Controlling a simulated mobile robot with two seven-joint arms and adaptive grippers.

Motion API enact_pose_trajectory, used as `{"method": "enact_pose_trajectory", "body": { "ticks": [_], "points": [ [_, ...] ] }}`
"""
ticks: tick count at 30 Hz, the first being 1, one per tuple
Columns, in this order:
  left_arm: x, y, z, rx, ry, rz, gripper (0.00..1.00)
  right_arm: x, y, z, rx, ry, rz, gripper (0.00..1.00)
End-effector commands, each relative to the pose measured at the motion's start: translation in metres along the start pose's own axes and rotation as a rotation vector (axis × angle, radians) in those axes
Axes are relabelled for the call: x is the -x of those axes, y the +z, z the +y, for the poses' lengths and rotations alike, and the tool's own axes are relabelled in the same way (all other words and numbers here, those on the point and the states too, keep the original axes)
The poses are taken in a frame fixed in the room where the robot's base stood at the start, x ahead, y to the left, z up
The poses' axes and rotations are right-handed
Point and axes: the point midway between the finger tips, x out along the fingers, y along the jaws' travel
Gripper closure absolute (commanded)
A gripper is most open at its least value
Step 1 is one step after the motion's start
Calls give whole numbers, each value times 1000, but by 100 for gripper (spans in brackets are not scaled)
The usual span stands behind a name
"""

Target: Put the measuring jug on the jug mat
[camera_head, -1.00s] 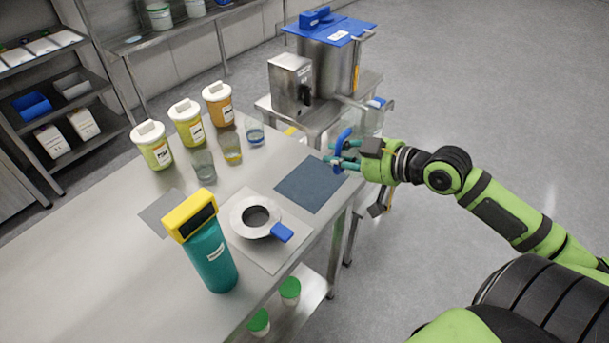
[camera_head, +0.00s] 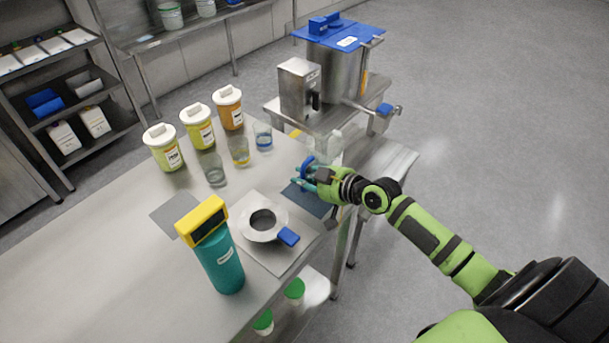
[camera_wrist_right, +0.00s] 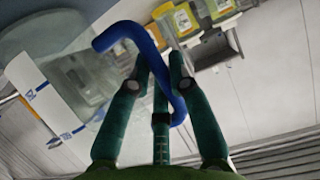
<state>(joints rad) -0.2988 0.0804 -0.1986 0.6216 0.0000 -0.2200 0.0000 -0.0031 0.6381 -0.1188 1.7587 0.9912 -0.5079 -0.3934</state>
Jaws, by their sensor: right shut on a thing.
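The measuring jug (camera_head: 329,145) is clear with a blue handle (camera_head: 306,165). My right gripper (camera_head: 299,181) is shut on that handle. In the wrist view the handle (camera_wrist_right: 146,42) passes between the teal fingers (camera_wrist_right: 158,95), and the clear jug body (camera_wrist_right: 85,75) is at the left. The jug mat (camera_head: 308,199) is a dark blue square at the table's right end, partly hidden by my right gripper. The gripper and jug are over or just behind the mat; I cannot tell the jug's height above the table. My left gripper is not in view.
A steel ring with a blue tab (camera_head: 262,222) and a teal bottle with a yellow top (camera_head: 218,255) stand in front. Several beakers (camera_head: 240,152) and lidded jars (camera_head: 200,128) stand left of the jug. The filler machine (camera_head: 330,75) is behind.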

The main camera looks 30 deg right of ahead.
Motion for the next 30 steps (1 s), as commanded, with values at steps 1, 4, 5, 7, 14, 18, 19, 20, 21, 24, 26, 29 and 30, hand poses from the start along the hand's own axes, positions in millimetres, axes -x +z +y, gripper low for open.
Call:
{"method": "enact_pose_trajectory", "body": {
  "ticks": [1,4,5,7,14,18,19,20,21,24,26,29,30],
  "points": [
    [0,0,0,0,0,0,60,0,0,0,0,1,3,100],
    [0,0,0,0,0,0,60,0,0,0,1,1,4,100],
    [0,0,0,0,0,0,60,0,0,0,1,1,4,100],
    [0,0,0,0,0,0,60,0,0,0,1,1,4,100],
    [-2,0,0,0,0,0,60,-1,3,0,0,1,2,56],
    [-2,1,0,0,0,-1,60,-1,3,0,0,1,2,56],
    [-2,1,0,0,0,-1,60,-1,3,0,0,1,2,56],
    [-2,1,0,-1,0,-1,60,-1,3,0,0,1,2,56],
    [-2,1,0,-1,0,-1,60,-1,3,0,0,1,2,56],
    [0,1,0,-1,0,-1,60,0,0,0,0,1,2,56],
    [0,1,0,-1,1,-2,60,2,1,1,1,1,1,56],
    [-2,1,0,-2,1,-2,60,15,3,1,2,3,-1,56],
    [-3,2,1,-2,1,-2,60,22,3,1,3,2,-1,56]
  ]
}}
